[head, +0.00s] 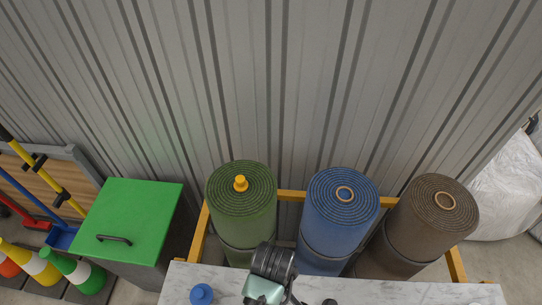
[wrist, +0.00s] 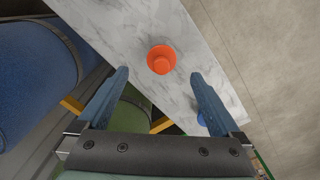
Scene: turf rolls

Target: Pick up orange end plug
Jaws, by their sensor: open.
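The orange end plug (wrist: 161,59) stands on the marble-look table top (wrist: 110,25) in the wrist view, a wide round flange with a narrower knob. My gripper (wrist: 160,73) is open and empty, its two blue fingers spread either side of the plug in the picture. The plug shows just beyond the fingertips, and the fingers do not touch it. In the head view the orange plug does not show, and my wrist (head: 272,265) is over the table's back edge, with the fingers hidden.
A blue plug (head: 201,294) is on the table; my right finger partly hides it in the wrist view. Behind stand a green roll (head: 242,205) with a yellow plug (head: 240,183), a blue roll (head: 335,225) and a brown roll (head: 425,235). A green-lidded bin (head: 130,215) is left.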

